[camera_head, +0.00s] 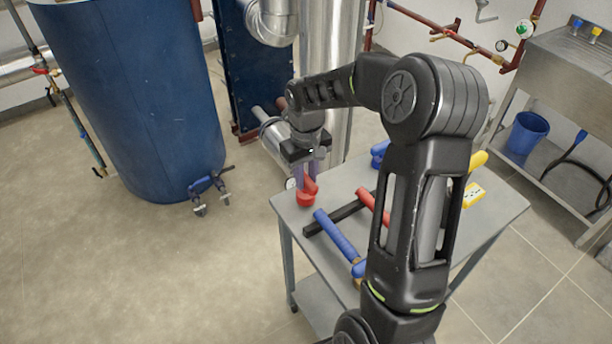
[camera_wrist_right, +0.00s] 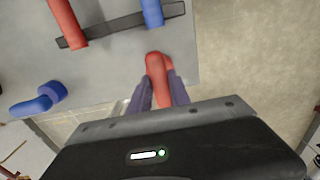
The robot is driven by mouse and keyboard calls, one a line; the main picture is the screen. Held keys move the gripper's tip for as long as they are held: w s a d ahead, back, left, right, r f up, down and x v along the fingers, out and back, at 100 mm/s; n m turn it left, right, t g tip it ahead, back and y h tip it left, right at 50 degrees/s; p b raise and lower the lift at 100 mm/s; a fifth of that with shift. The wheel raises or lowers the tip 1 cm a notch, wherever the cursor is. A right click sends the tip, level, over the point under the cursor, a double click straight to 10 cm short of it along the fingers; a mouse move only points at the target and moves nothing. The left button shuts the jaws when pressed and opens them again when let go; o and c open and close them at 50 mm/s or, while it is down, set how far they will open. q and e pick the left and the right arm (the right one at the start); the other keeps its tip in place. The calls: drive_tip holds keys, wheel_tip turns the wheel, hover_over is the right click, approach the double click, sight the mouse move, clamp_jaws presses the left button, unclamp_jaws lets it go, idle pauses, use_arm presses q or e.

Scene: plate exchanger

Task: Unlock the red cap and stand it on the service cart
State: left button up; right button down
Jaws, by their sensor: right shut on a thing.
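The red cap (camera_head: 306,198) is between the fingers of my right gripper (camera_head: 309,170), at the left back corner of the grey service cart (camera_head: 291,215). It also shows in the right wrist view (camera_wrist_right: 157,72), gripped between the two purple-grey fingers (camera_wrist_right: 160,94). The gripper points down and is shut on the cap. The cap's lower end is at or just above the cart top; I cannot tell whether it touches. My left gripper is not in view.
On the cart, a black bar (camera_head: 345,211) lies with a red handle (camera_head: 368,203) and a blue handle (camera_head: 336,233). A blue piece (camera_head: 380,149) and yellow pieces (camera_head: 473,195) lie farther back and right. A blue tank (camera_head: 135,100) and steel pipe (camera_head: 331,60) stand behind.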

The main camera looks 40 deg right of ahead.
drive_tip(key=shift+f, duration=0.4)
drive_tip(key=c, duration=1.1)
unclamp_jaws()
wheel_tip(320, 180, up, 8)
drive_tip(key=shift+f+b, duration=0.1)
drive_tip(key=shift+b, duration=0.5)
drive_tip(key=shift+w, duration=0.1)
